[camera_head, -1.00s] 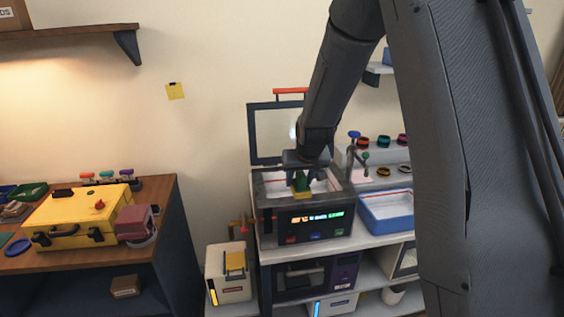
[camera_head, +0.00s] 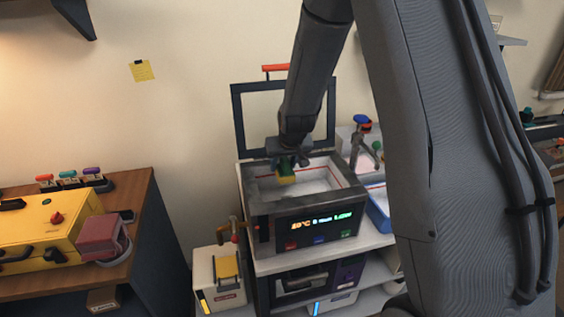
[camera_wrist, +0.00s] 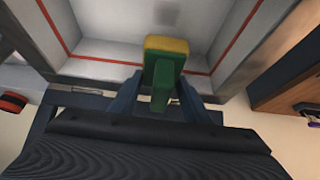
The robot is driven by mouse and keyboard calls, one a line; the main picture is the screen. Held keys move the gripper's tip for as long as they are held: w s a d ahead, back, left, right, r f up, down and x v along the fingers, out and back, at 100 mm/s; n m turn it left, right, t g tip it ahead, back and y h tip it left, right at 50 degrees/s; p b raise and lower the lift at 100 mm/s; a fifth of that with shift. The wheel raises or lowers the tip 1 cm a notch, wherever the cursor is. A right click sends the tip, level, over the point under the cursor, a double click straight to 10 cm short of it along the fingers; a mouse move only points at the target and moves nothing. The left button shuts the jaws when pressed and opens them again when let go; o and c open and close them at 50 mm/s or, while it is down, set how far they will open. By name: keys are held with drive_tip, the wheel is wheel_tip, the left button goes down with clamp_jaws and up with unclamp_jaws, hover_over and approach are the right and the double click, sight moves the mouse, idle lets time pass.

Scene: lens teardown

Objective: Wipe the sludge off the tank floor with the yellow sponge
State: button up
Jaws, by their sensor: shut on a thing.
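The yellow sponge (camera_head: 287,180) has a green grip block on top. My gripper (camera_head: 288,163) is shut on the green block, with the yellow part beyond the fingertips. The sponge is over the left rear part of the open tank (camera_head: 262,193); I cannot tell whether it touches the floor. In the wrist view the sponge (camera_wrist: 167,44) is held between the two blue-grey fingers of my gripper (camera_wrist: 163,88). The tank floor (camera_wrist: 120,55) looks pale grey, with a red line along the walls. I cannot make out sludge; the sponge and gripper hide part of the floor.
The tank's raised lid frame (camera_head: 237,120) stands behind it. A small tap (camera_head: 357,150) and a blue tray (camera_head: 378,208) are at its right, partly behind my arm. A yellow case (camera_head: 45,232) sits on the wooden bench at left.

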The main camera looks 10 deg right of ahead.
drive_tip(key=shift+f+b, duration=3.05)
drive_tip(key=shift+b, duration=0.75)
drive_tip(key=shift+f+b, duration=0.95)
drive_tip(key=shift+b, duration=0.2)
drive_tip(key=shift+s+r+b, duration=0.1)
drive_tip(key=shift+s+b, duration=1.2)
drive_tip(key=shift+s, duration=0.65)
drive_tip(key=shift+w+p, duration=0.75)
drive_tip(key=shift+w, duration=0.55)
drive_tip(key=shift+w+f+p, duration=0.3)
drive_tip(key=shift+w+p, duration=0.05)
drive_tip(key=shift+w, duration=0.25)
drive_tip(key=shift+c, duration=0.4)
